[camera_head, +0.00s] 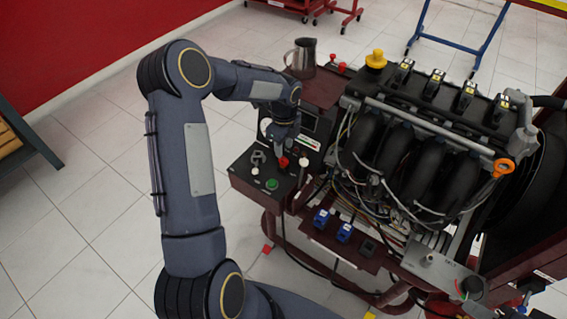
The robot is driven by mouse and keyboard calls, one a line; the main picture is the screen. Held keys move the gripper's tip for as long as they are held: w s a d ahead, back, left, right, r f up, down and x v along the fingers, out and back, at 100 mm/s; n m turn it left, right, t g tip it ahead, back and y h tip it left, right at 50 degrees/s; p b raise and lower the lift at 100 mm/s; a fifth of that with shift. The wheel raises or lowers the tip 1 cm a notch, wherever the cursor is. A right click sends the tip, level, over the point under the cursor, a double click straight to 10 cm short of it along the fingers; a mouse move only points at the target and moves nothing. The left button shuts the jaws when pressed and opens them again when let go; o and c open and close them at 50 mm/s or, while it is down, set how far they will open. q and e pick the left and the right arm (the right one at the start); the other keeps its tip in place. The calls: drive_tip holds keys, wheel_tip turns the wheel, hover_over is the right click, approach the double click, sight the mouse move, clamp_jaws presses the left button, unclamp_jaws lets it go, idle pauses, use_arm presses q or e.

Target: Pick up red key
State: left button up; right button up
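A small red piece (283,162), which looks like the red key, stands on the dark control box (248,183) at the left of the engine stand. My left gripper (284,149) points down right above the red piece, its tips at or very near it. The fingers are small and dark here, so I cannot tell whether they are open, shut or touching it. My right gripper is not in view.
A green button (272,184) and a grey knob (258,158) sit on the same box. A metal jug (302,58) stands behind my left gripper. The engine (420,150) with loose cables fills the right. Tiled floor (90,220) is clear at left.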

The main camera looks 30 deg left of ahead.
sight(284, 158)
use_arm(q)
wheel_tip(284, 158, down, 7)
drive_tip(key=shift+w+a+r, duration=0.1)
drive_tip(key=shift+w+a, duration=0.05)
clamp_jaws()
idle(0.4)
